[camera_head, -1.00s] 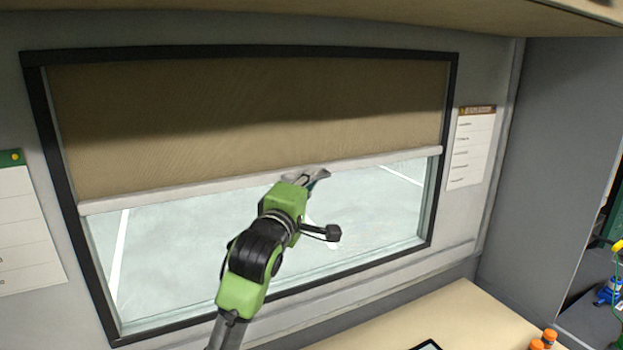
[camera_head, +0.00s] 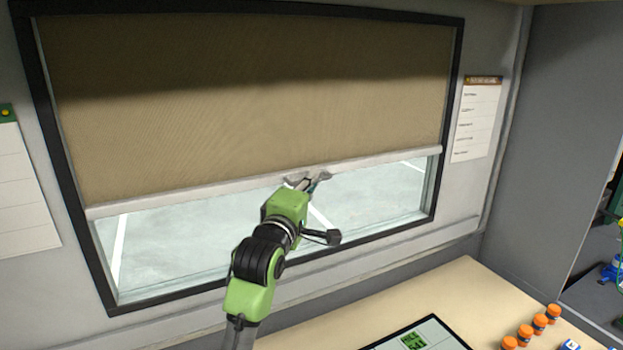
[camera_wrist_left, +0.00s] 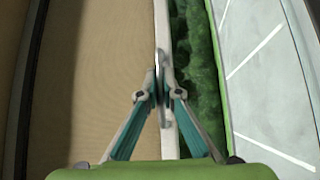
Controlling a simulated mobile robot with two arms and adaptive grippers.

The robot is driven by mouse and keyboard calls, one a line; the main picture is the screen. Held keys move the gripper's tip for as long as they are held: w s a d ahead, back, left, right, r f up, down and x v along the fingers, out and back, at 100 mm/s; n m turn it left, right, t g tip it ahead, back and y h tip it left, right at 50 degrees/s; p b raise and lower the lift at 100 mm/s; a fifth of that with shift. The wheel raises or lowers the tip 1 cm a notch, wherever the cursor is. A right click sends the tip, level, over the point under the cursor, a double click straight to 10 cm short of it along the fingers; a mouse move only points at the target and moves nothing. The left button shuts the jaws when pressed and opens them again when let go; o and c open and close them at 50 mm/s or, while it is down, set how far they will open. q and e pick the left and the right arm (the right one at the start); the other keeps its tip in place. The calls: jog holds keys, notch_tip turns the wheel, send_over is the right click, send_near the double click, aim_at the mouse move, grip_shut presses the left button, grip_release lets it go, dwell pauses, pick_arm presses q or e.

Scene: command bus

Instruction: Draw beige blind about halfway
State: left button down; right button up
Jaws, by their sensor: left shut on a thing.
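The beige blind (camera_head: 245,110) hangs in a dark-framed window and covers well over half of its height. Its pale bottom bar (camera_head: 180,195) runs across the window, with bare glass below it. My left gripper (camera_head: 308,181) is at the bar, a little right of its middle. In the left wrist view, the gripper's fingers (camera_wrist_left: 160,95) are closed together on the bar (camera_wrist_left: 163,30), with the beige fabric (camera_wrist_left: 105,80) to the left. The fingertips partly hide the bar there. My right gripper is not in view.
Below the window is a beige desk (camera_head: 470,300) with a dark-edged tablet (camera_head: 425,335) and several orange-capped bottles (camera_head: 525,331). Paper notices hang on the wall left (camera_head: 22,190) and right (camera_head: 476,120) of the window. A grey partition (camera_head: 565,130) stands at the right.

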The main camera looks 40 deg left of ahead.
pick_arm(q)
jog(key=c, duration=2.2)
grip_release()
jog(key=shift+w+f, duration=0.1)
jog(key=shift+w, duration=0.15)
jog(key=v, duration=0.7)
jog(key=shift+s, duration=0.25)
